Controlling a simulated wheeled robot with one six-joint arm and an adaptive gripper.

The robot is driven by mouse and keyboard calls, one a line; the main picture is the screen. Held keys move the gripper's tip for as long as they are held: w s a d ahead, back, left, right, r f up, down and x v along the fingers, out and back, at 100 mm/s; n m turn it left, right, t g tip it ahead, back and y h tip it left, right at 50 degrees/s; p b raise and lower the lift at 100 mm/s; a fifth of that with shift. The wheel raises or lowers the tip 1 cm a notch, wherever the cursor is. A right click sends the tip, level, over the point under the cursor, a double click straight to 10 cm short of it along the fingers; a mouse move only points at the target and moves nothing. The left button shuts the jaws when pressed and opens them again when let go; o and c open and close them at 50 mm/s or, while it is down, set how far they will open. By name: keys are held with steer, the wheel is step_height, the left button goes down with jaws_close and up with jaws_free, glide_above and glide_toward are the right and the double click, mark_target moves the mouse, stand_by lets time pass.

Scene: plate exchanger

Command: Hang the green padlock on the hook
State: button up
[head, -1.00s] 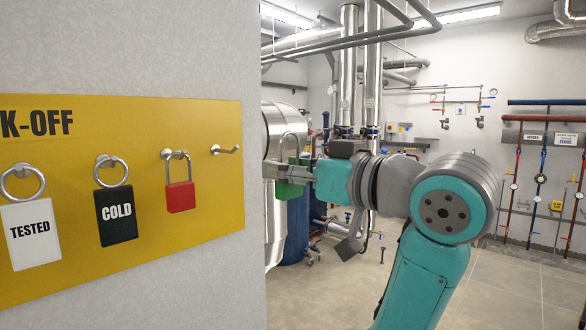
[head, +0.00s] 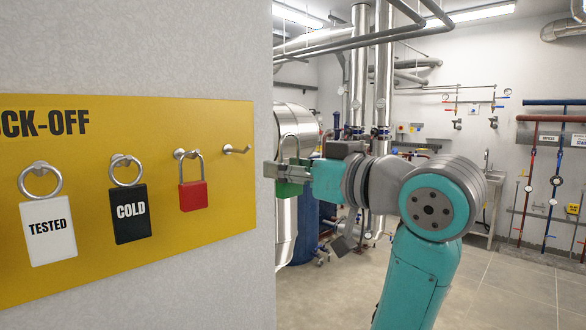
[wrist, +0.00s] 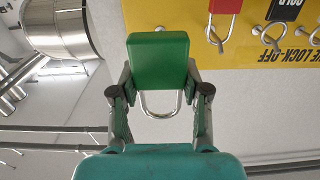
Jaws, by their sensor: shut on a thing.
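The green padlock (head: 290,188) is in my gripper (head: 282,172), its shackle upright above the body in the head view. In the wrist view my gripper (wrist: 160,78) has one finger on each side of the green body (wrist: 158,58), and the shackle hangs out toward the palm. The empty hook (head: 238,149) is the rightmost on the yellow board. The padlock is to its right in the head view, apart from it. In the wrist view a small metal tip just above the padlock may be this hook.
The yellow lock-off board (head: 225,215) carries a red padlock (head: 193,195), a black COLD tag (head: 131,214) and a white TESTED tag (head: 48,230) on its other hooks. The wall edge lies just right of the board. Pipes and vessels stand behind.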

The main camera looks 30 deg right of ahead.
steer(key=shift+f+x, duration=0.25)
steer(key=shift+x, duration=1.95)
steer(key=shift+f+x, duration=0.25)
steer(key=shift+x, duration=1.95)
steer(key=shift+f+x, duration=0.25)
steer(key=shift+x, duration=1.9)
steer(key=shift+s, duration=0.15)
steer(key=v, duration=0.8)
steer(key=shift+r, duration=0.25)
